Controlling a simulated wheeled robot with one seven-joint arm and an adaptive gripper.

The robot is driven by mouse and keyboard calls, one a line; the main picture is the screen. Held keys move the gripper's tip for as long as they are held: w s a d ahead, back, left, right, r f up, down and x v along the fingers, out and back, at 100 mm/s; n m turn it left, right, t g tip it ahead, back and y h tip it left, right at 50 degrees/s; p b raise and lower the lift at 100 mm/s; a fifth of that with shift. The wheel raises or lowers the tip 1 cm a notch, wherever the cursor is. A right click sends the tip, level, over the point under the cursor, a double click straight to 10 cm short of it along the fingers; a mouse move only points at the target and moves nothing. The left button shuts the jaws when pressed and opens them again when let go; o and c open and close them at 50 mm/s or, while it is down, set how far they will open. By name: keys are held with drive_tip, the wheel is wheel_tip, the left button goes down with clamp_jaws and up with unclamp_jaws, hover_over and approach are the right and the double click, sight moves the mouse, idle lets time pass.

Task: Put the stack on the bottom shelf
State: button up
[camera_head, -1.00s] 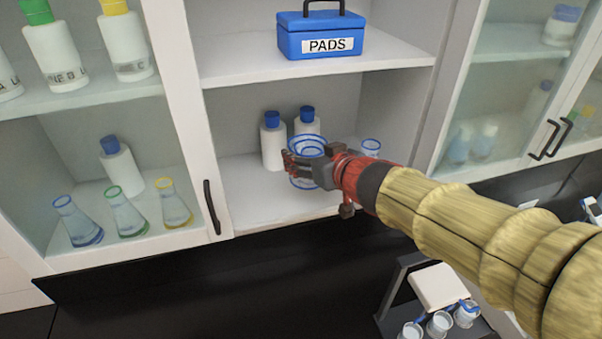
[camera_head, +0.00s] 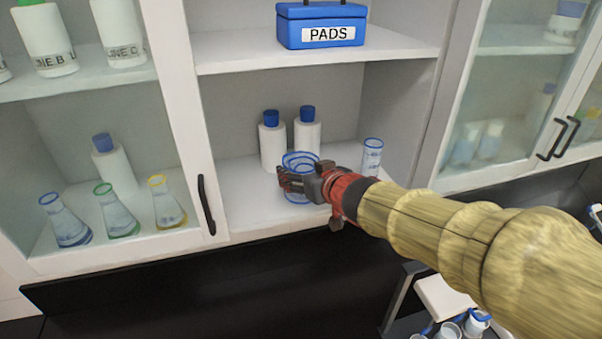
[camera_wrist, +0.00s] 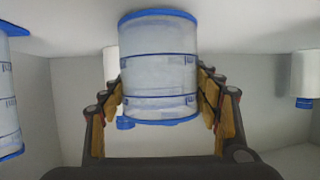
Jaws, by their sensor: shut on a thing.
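The stack (camera_head: 299,196) is clear glass beakers with blue rims and blue marks. It is over the front middle of the bottom shelf (camera_head: 245,200) in the open cabinet. I cannot tell whether its base touches the shelf. My gripper (camera_head: 291,182) comes in from the right and is shut on the stack, hiding part of its side. In the wrist view the picture is upside down, and the stack (camera_wrist: 160,65) sits between the two fingers (camera_wrist: 160,105) with its rim towards the bottom of the picture.
Two white bottles with blue caps (camera_head: 271,145) (camera_head: 307,138) stand behind the stack. A tall blue-rimmed glass cylinder (camera_head: 371,160) stands to the right, close to my arm. A blue PADS box (camera_head: 320,33) is on the shelf above. Bare shelf lies left of the stack.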

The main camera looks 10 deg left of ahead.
drive_tip(key=shift+f, duration=0.15)
drive_tip(key=o, duration=1.1)
drive_tip(key=shift+o, duration=0.3)
